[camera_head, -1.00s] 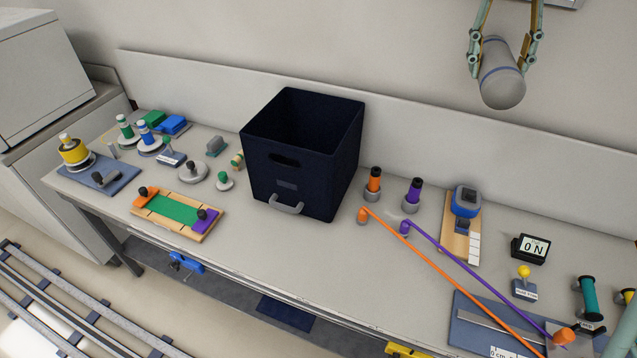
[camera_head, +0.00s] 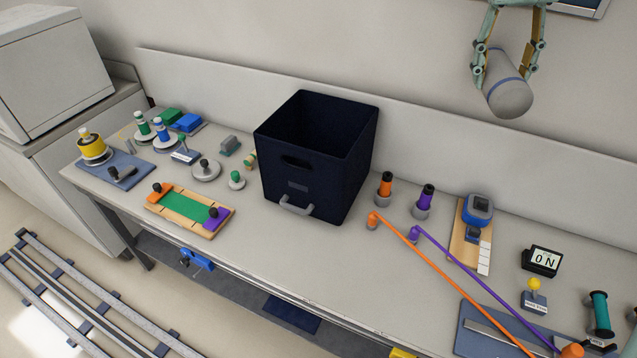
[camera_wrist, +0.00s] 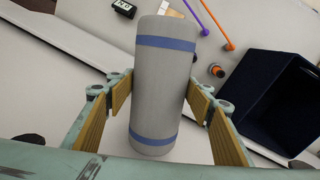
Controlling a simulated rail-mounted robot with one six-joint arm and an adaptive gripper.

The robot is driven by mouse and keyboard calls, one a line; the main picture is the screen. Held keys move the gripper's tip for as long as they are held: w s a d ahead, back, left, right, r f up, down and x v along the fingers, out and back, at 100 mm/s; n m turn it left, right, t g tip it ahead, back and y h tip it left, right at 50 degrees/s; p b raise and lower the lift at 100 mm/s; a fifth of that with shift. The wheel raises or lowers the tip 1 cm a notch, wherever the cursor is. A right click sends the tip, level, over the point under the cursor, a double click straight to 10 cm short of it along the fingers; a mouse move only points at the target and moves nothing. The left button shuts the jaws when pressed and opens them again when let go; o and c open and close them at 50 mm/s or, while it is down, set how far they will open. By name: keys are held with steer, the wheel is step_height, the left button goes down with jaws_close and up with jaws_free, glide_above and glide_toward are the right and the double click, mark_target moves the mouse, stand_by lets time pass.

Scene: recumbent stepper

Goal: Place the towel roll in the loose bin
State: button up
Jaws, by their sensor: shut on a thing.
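The towel roll (camera_head: 509,88) is a grey cylinder with blue bands. It is held up high at the upper right of the head view, above the back of the bench. My gripper (camera_head: 509,68) is shut on it, one finger on each side. In the wrist view the towel roll (camera_wrist: 163,95) stands lengthwise between the finger pads, with both blue bands visible. The loose bin (camera_head: 307,180) is a dark navy open-topped box with a front handle, standing on the bench to the left of and below the roll. The bin (camera_wrist: 262,95) also shows at the right of the wrist view.
Orange (camera_head: 385,188) and purple (camera_head: 424,201) posts with slanting bands stand right of the bin. A blue-topped device (camera_head: 477,209) and a force display (camera_head: 542,260) are farther right. A green board (camera_head: 188,210) and several small fixtures lie left of the bin.

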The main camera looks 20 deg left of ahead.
steer(key=a+f+n+y+p, duration=0.1)
steer(key=a+f+n+p, duration=0.1)
steer(key=a+f+n, duration=0.3)
steer(key=a+f+n+y+p, duration=0.1)
steer(key=a+f+n, duration=0.3)
steer(key=a+n, duration=1)
steer(key=a+f+n+y+p, duration=0.1)
steer(key=a+f+n+p, duration=0.2)
steer(key=a+n, duration=0.6)
steer(key=a+f, duration=0.2)
steer(key=a, duration=1.5)
steer(key=shift+s+a+f+n, duration=0.35)
steer(key=shift+n, duration=0.05)
steer(key=shift+f, duration=0.15)
step_height(320, 180, down, 24)
steer(key=shift+r, duration=0.2)
steer(key=shift+f, duration=1.35)
steer(key=shift+s+f, duration=0.1)
steer(key=shift+f, duration=0.6)
steer(key=shift+c, duration=1.4)
